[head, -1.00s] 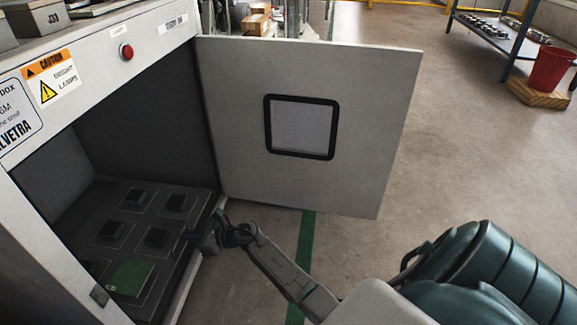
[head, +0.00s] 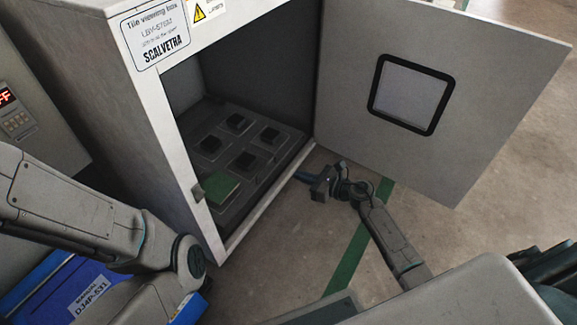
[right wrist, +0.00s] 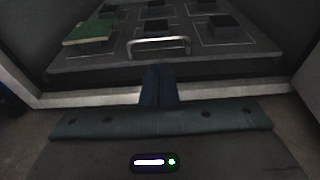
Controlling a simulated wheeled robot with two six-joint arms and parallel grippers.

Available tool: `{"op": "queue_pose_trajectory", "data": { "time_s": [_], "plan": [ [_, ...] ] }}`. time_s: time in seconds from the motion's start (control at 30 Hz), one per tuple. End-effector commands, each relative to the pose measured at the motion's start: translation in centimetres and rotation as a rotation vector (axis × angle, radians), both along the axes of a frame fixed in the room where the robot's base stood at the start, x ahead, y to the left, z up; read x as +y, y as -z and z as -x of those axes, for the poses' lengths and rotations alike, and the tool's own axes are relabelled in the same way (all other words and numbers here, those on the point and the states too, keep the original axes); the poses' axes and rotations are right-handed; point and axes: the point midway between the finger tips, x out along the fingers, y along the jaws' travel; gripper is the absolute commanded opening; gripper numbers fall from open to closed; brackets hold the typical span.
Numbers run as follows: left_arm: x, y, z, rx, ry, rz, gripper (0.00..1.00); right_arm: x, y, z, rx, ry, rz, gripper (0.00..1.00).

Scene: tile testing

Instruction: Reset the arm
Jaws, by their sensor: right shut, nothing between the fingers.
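My right gripper (head: 302,178) is just outside the open front of the tile viewing box (head: 165,120). Its fingers are shut and empty, pointing at the box; in the right wrist view the closed fingers (right wrist: 158,86) are in front of the tray's metal handle (right wrist: 158,43), apart from it. A green tile (head: 218,187) lies on the near left pad of the dark tray (head: 226,217) inside; it also shows in the right wrist view (right wrist: 90,32). My left arm comes in from the left, but its gripper does not show.
The box door (head: 440,75) with its small window stands wide open to the right, close beyond my right arm. A blue item with a manual label (head: 85,290) lies at lower left, under my left arm. Open floor (head: 480,220) is at the right.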

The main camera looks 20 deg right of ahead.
Motion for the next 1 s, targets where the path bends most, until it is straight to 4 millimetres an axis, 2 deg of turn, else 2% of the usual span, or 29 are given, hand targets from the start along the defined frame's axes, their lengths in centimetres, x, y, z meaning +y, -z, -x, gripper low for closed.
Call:
{"op": "queue_pose_trajectory", "data": {
  "time_s": [0.1, 0.3, 0.5, 0.6, 0.67, 0.77, 0.8, 0.87, 0.9, 0.97, 1.0],
  "plan": [
    [0.0, -0.8, 0.2, -0.011, -0.002, 0.002, 1.00, -1.2, -0.5, 1.5, 0.002, -0.001, 0.002, 0.00],
    [0.1, -0.9, 0.6, -0.027, -0.006, 0.007, 1.00, -1.9, -0.6, 2.5, 0.001, -0.001, 0.000, 0.00],
    [0.1, -0.9, 0.5, -0.021, -0.007, 0.004, 1.00, -1.9, -0.7, 2.5, 0.000, -0.001, -0.004, 0.00],
    [0.0, -0.9, 0.1, -0.007, -0.016, 0.000, 1.00, -1.1, -2.3, 2.5, -0.001, -0.002, -0.058, 0.00],
    [0.0, -0.9, -0.4, 0.010, -0.027, -0.005, 1.00, 0.0, -4.6, 2.6, -0.003, -0.005, -0.137, 0.00],
    [-0.1, -0.6, -1.5, 0.052, -0.054, -0.019, 1.00, 2.4, -10.4, 3.1, 0.002, -0.025, -0.347, 0.00],
    [-0.1, -0.4, -2.0, 0.072, -0.067, -0.027, 1.00, 3.5, -13.3, 3.5, 0.007, -0.041, -0.450, 0.00],
    [-0.2, 0.0, -2.7, 0.103, -0.086, -0.040, 1.00, 4.9, -17.7, 4.3, 0.020, -0.076, -0.614, 0.00],
    [-0.3, 0.3, -3.1, 0.123, -0.100, -0.050, 1.00, 5.7, -20.7, 4.9, 0.031, -0.105, -0.722, 0.00],
    [-0.4, 0.8, -3.7, 0.152, -0.117, -0.065, 1.00, 6.8, -25.1, 6.1, 0.050, -0.160, -0.880, 0.00],
    [-0.5, 1.1, -4.0, 0.174, -0.128, -0.076, 1.00, 7.3, -28.0, 7.1, 0.066, -0.201, -0.983, 0.00]
  ]
}}
